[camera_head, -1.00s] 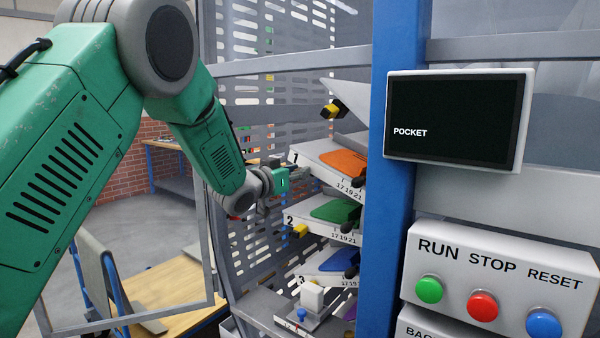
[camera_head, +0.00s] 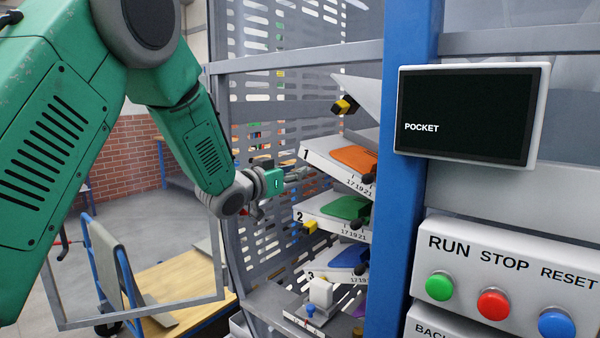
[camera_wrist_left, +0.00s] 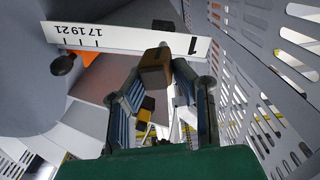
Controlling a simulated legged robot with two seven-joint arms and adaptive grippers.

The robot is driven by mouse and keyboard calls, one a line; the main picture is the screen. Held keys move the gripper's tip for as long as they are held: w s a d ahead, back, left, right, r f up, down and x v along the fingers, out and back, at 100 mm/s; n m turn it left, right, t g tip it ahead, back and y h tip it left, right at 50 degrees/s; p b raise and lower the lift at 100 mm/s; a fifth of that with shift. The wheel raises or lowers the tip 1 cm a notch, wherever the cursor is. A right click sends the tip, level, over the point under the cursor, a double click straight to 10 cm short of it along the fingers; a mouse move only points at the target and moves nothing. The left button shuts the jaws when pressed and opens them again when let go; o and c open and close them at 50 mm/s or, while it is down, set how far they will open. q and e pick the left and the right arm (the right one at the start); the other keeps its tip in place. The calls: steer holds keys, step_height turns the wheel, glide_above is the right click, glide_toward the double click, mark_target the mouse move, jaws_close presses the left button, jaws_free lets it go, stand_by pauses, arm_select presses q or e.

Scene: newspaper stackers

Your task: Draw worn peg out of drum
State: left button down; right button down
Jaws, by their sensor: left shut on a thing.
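The drum carries tilted pocket plates numbered 1 (camera_head: 316,151), 2 (camera_head: 312,212) and 3 (camera_head: 345,274). Yellow-and-black pegs stick out at its upper plate (camera_head: 345,105) and beside pocket 2 (camera_head: 310,228). My left gripper (camera_head: 292,176) is at the left of pocket 1. In the left wrist view, its fingers (camera_wrist_left: 155,85) are shut on a brown, block-ended peg (camera_wrist_left: 155,68), in front of the plate marked 1 (camera_wrist_left: 130,40). A yellow-and-black peg (camera_wrist_left: 147,106) shows beyond the fingers. The held peg's far end cannot be made out. My right gripper is not in view.
A blue post (camera_head: 398,180) stands right of the drum, with a screen reading POCKET (camera_head: 470,115) and a RUN, STOP, RESET panel (camera_head: 510,265). A slotted grey guard (camera_head: 265,240) stands close behind my gripper. A wooden-topped cart (camera_head: 185,275) is at lower left.

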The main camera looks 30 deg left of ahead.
arm_select(q)
steer(key=s, duration=0.6)
steer(key=shift+a, duration=0.25)
stand_by(0.4)
